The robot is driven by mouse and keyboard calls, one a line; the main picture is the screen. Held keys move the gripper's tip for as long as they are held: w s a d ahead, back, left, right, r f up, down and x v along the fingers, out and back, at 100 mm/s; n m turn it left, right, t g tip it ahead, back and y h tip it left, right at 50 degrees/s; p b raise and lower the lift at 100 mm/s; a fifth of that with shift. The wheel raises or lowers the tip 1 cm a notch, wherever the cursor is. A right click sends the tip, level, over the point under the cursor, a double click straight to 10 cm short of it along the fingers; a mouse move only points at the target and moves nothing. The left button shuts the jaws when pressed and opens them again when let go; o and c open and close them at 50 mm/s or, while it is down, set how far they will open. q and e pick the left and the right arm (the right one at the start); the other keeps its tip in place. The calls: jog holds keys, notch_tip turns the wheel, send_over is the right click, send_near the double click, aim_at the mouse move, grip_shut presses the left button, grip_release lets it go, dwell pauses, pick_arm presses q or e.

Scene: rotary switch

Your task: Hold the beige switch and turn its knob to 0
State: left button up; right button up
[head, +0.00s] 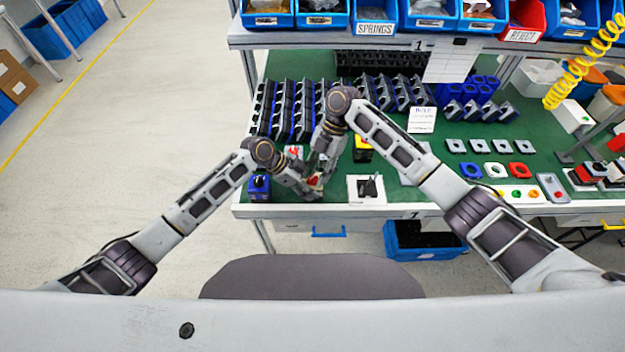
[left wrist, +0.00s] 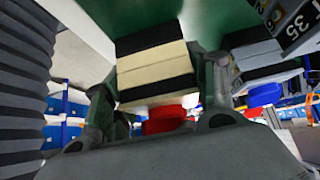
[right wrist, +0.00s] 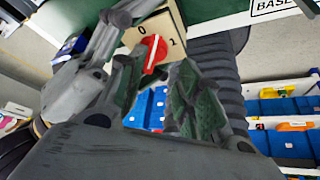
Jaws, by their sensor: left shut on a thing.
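The beige switch (left wrist: 155,70) is a block of beige and black layers with a red knob (left wrist: 165,120), seen in the left wrist view. My left gripper (left wrist: 155,95) is shut on its sides. In the right wrist view the switch's beige face (right wrist: 168,18) carries the marks 0 and 1, and the red knob (right wrist: 153,55) has a white line pointing up between them; which mark it favours is unclear. My right gripper (right wrist: 158,85) is open, its fingers apart with the knob by the tips; contact cannot be told. In the head view the arms mostly hide the switch (head: 313,180).
The green bench (head: 330,200) lies under the grippers. A blue-and-black part (head: 259,187) stands left, a white plate with a black piece (head: 358,197) right, and a yellow-and-black box (head: 362,155) behind it. Rows of dark holders (head: 285,110) fill the back.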

jog(key=shift+w+a+r, duration=0.1)
jog(key=shift+r, duration=1.5)
jog(key=shift+w, duration=0.15)
jog(key=shift+c, duration=1.4)
jog(key=shift+w+d+r, duration=0.1)
jog(key=shift+d+r, duration=0.05)
jog(key=shift+d, duration=0.05)
jog(key=m, duration=0.4)
jog(key=shift+w+d+r+t, duration=0.2)
jog(key=shift+w+r+t, duration=0.05)
jog(key=shift+r+t, duration=0.05)
jog(key=m, duration=0.5)
jog(key=shift+w+d+r, duration=0.2)
jog(key=shift+w+r, duration=0.05)
jog(key=shift+r, duration=0.1)
notch_tip(320, 180, up, 5)
jog(key=w+d+m, duration=0.2)
jog(key=m, duration=2.6)
jog(key=shift+w+d+t, duration=0.15)
jog(key=shift+w+t, duration=0.25)
